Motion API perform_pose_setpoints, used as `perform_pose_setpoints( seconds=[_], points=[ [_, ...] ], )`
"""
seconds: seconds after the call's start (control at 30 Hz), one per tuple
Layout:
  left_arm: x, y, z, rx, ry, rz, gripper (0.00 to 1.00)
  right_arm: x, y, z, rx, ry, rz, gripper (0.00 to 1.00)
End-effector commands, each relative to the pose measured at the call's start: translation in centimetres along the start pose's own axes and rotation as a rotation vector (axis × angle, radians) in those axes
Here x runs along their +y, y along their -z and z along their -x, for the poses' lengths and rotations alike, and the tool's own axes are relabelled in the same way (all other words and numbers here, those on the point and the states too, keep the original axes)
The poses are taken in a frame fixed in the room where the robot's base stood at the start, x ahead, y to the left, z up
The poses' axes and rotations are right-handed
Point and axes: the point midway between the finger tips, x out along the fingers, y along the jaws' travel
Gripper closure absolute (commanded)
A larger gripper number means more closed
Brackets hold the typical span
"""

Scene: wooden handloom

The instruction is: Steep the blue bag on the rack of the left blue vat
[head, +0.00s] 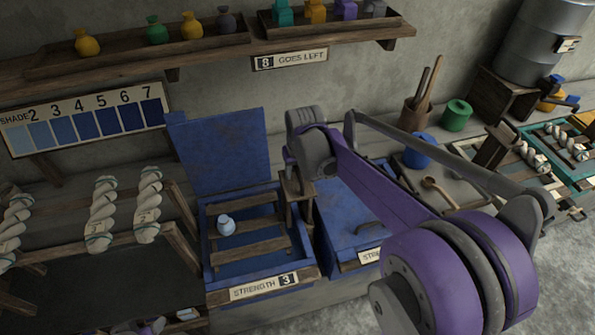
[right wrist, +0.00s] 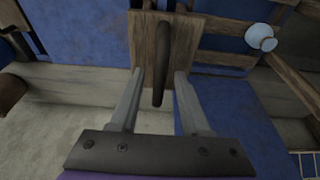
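The left blue vat (head: 213,272) stands with its lid (head: 222,150) raised at the back. A wooden slatted rack (head: 250,246) lies across its mouth. The small pale blue bag (head: 226,224) rests on the rack's left part; it also shows in the right wrist view (right wrist: 262,37). My right gripper (right wrist: 160,72) is open, its fingers either side of a dark upright handle (right wrist: 162,45) on a wooden piece (right wrist: 190,40). I cannot tell if they touch it. In the head view this wooden piece (head: 297,188) stands at the vat's right side, partly behind my wrist.
The right blue vat (head: 345,215) is closed, partly behind my right arm. Strength label (head: 264,287) 3 fronts the left vat. Twisted white skeins (head: 102,215) hang at left.

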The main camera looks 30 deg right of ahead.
Motion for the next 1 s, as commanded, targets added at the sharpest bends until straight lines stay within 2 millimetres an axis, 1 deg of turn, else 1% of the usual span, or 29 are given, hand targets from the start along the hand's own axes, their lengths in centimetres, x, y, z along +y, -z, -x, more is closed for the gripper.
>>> perform_pose_setpoints(
  seconds=[0.03,0.17,0.2,0.27,0.3,0.53,0.63,1.0],
  points=[
    [0.0,0.0,0.0,0.0,0.0,0.0,0.5,0.0,0.0,0.0,-0.001,0.0,0.0,0.43],
    [0.0,0.0,0.0,0.0,0.0,0.0,0.5,0.0,-0.1,-0.1,-0.002,0.0,0.0,0.2],
    [0.0,0.0,0.0,0.0,0.0,0.0,0.5,0.0,-0.1,-0.1,-0.002,0.0,0.0,0.12],
    [0.0,0.0,0.0,0.0,0.0,0.0,0.5,0.0,-0.1,-0.1,-0.002,0.0,0.0,0.02],
    [0.0,0.0,0.0,0.0,0.0,0.0,0.5,0.0,-0.1,-0.1,-0.002,0.0,0.0,0.0],
    [0.0,0.0,0.0,0.0,0.0,0.0,0.5,0.0,-0.1,0.0,-0.002,-0.001,0.0,0.0],
    [0.0,0.4,0.3,0.004,0.0,0.0,0.5,0.0,0.1,0.5,-0.002,0.0,0.0,0.0],
    [0.0,3.3,2.4,0.035,0.0,0.0,0.5,0.0,1.4,4.9,0.002,0.0,-0.001,0.0]
  ],
)
